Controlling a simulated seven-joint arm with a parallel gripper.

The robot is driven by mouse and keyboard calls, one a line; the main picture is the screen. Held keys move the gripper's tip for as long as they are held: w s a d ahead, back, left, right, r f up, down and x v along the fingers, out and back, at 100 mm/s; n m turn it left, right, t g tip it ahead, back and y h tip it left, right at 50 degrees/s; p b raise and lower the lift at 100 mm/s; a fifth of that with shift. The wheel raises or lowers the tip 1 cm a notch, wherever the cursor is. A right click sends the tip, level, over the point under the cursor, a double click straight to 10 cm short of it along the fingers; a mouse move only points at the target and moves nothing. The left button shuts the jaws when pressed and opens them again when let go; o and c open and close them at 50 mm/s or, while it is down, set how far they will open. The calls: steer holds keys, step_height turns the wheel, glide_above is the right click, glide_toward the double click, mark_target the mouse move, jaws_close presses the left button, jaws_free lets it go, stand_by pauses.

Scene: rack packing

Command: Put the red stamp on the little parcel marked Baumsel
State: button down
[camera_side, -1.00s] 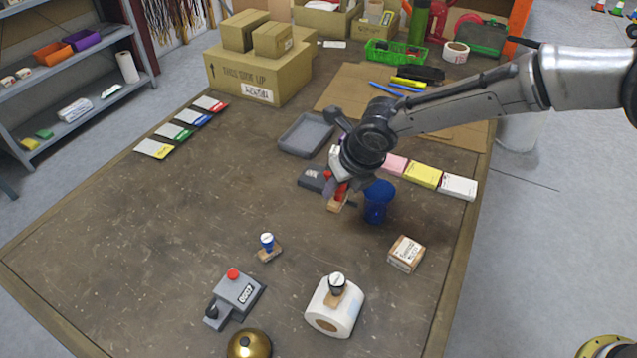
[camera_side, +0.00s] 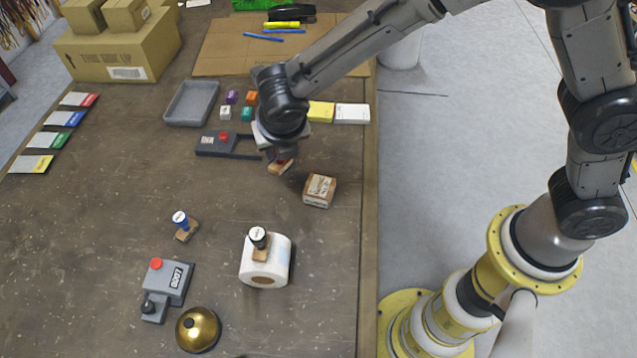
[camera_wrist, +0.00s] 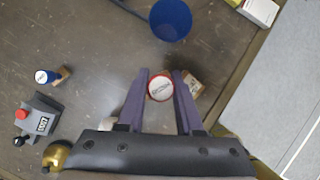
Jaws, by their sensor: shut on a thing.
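My gripper (camera_wrist: 160,84) is shut on the red stamp, whose round red-rimmed, white-topped handle (camera_wrist: 160,89) shows between the purple fingers in the wrist view. In the side view the stamp's wooden base (camera_side: 281,167) hangs below my gripper (camera_side: 279,158), which mostly hides its handle. The little parcel (camera_side: 320,190) is a small brown box with a pale label on top, just right of and nearer the camera than the stamp. The label's writing is too small to read. In the wrist view the parcel (camera_wrist: 193,83) is partly hidden behind the right finger. Stamp and parcel look apart.
A blue stamp (camera_side: 183,226), a black-handled stamp (camera_side: 258,240) on a white roll (camera_side: 279,262), a grey numbering device (camera_side: 168,283) and a brass bell (camera_side: 198,329) stand in front.

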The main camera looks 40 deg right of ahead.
steer(key=s+d+r+m+g+h, duration=0.2)
steer(key=s+d+r+m, duration=0.1)
steer(key=s+d+m, duration=0.4)
steer(key=s+d+r+m+g+h, duration=0.25)
steer(key=s+d+m, duration=0.3)
steer(key=s, duration=0.35)
glide_toward(330, 179)
steer(key=d, duration=0.3)
steer(key=shift+s+n+y, duration=0.1)
steer(key=shift+n+y, duration=0.15)
steer(key=shift+y, duration=0.1)
steer(key=shift+a+f, duration=0.15)
steer(key=shift+f, duration=1.6)
steer(key=shift+f, duration=0.1)
steer(key=c, duration=0.6)
jaws_free()
steer(key=shift+o, duration=0.2)
